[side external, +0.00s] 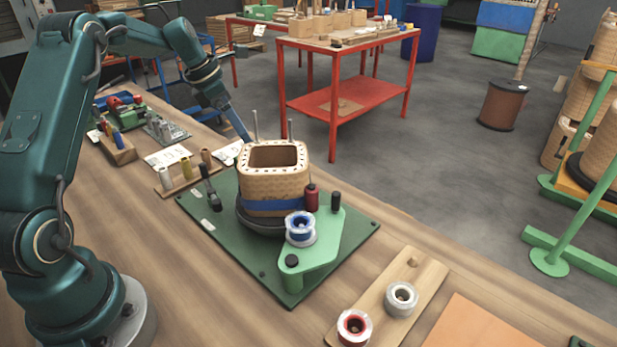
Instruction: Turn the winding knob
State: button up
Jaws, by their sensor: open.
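A tan square coil former (272,180) with a blue band stands on a dark round base on the green winding plate (340,250). Several dark knobs show: one on a lever (209,183) left of the former, a black one (335,201) and a dark red one (312,198) to its right, and a black one (291,262) at the front of the light green bracket. I cannot tell which is the winding knob. My gripper (246,138) is open, pointing down just behind the former's back left. Its fingertips are small and partly hidden, and it appears apart from the knobs.
A blue wire spool (300,228) sits on the bracket in front of the former. Two thin rods (255,126) rise behind the former. Red (354,327) and grey (401,299) spools stand on a wooden board. Pegs, papers and tools line the bench's back left.

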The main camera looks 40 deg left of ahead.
jog(key=shift+x, duration=1.9)
grip_shut()
jog(key=shift+a+m, duration=0.1)
jog(key=shift+m, duration=0.2)
jog(key=shift+a+m+g+h, duration=0.1)
jog(key=shift+m+g+h, duration=0.25)
jog(key=shift+m, duration=0.75)
jog(key=shift+m+g+h, duration=0.25)
jog(key=shift+m+h, duration=0.1)
jog(key=shift+m, duration=1.35)
